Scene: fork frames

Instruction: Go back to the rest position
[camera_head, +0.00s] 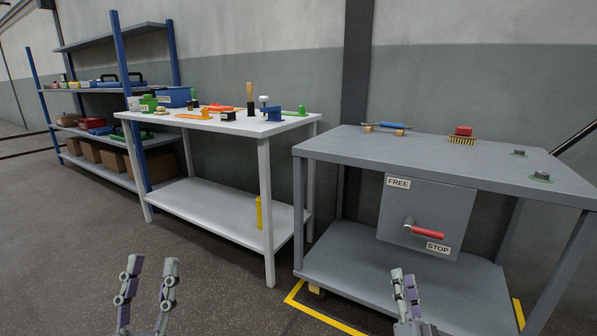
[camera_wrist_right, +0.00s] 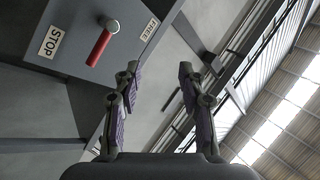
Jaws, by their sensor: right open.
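My left gripper (camera_head: 151,262) is open and empty in the head view, above the floor at lower left. My right gripper (camera_head: 403,275) is open and empty, in front of the grey table at lower right. In the right wrist view its two fingers (camera_wrist_right: 158,70) stand apart with nothing between them. The red lever handle (camera_head: 428,232) on the grey panel (camera_head: 392,208) points right, beside the STOP label (camera_head: 438,248) and away from the FREE label (camera_head: 398,183). The lever also shows in the right wrist view (camera_wrist_right: 99,47), apart from the fingers.
The grey table (camera_head: 345,158) carries a brush (camera_head: 462,139) and a blue roller (camera_head: 385,125). A white table (camera_head: 215,123) with several tools stands left of it, and a blue shelf rack (camera_head: 118,60) further left. Yellow floor tape (camera_head: 325,317) edges the grey table. Open floor lies at left.

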